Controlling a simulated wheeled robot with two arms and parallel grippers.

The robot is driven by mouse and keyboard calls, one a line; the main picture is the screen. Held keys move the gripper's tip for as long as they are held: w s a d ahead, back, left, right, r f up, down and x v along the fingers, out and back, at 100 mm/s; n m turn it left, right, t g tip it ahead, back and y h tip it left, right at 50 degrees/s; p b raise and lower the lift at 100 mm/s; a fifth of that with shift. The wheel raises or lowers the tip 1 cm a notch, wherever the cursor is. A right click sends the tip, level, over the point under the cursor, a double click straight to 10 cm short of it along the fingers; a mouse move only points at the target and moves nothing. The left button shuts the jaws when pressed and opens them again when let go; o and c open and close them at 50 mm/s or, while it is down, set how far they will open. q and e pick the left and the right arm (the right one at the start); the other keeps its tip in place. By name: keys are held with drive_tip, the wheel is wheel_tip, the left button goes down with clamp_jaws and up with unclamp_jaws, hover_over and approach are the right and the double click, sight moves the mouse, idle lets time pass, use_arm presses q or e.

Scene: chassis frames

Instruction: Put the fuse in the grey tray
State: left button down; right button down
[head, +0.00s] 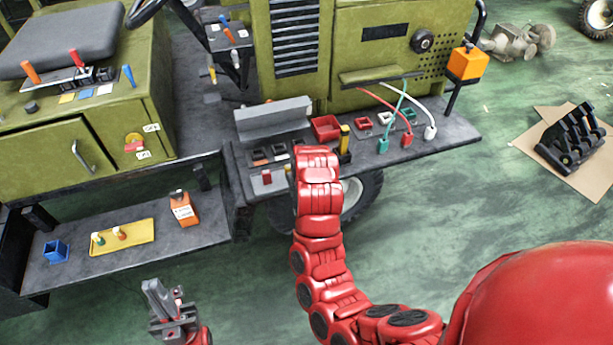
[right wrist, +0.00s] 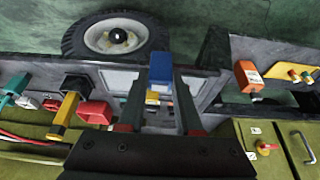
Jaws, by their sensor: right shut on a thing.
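My right gripper (right wrist: 160,72) is shut on a blue fuse (right wrist: 161,68), which sits between the two fingertips in the right wrist view. In the head view my right arm's end hides this gripper and the fuse. In the right wrist view my gripper covers much of the area where the tray lies. My left gripper (head: 166,298) is at the bottom left of the head view, empty, with its fingers apart.
A red bin (head: 326,127) and a yellow-handled lever (head: 345,140) stand right of the tray. A panel with dark slots (head: 260,156) lies in front of it. Coloured plugs with cables (head: 383,145) are further right.

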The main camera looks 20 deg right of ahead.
drive_tip(key=shift+w+f, duration=0.2)
drive_tip(key=shift+w, duration=0.15)
drive_tip(key=w+d, duration=0.2)
drive_tip(key=w, duration=0.2)
drive_tip(key=w+d, duration=0.2)
drive_tip(key=w, duration=0.2)
drive_tip(key=w+d+f+p, duration=0.1)
drive_tip(key=w+d, duration=0.2)
drive_tip(key=w, duration=0.1)
drive_tip(key=shift+w+d, duration=0.1)
drive_tip(key=shift+w+d+f, duration=0.1)
drive_tip(key=shift+w+d, duration=0.2)
drive_tip(key=shift+w, duration=0.2)
drive_tip(key=shift+f+p, duration=0.45)
drive_tip(key=shift+p, duration=0.05)
wheel_tip(320, 180, down, 2)
drive_tip(key=shift+f+p, duration=0.2)
drive_tip(key=shift+p, duration=0.2)
drive_tip(key=shift+f, duration=0.15)
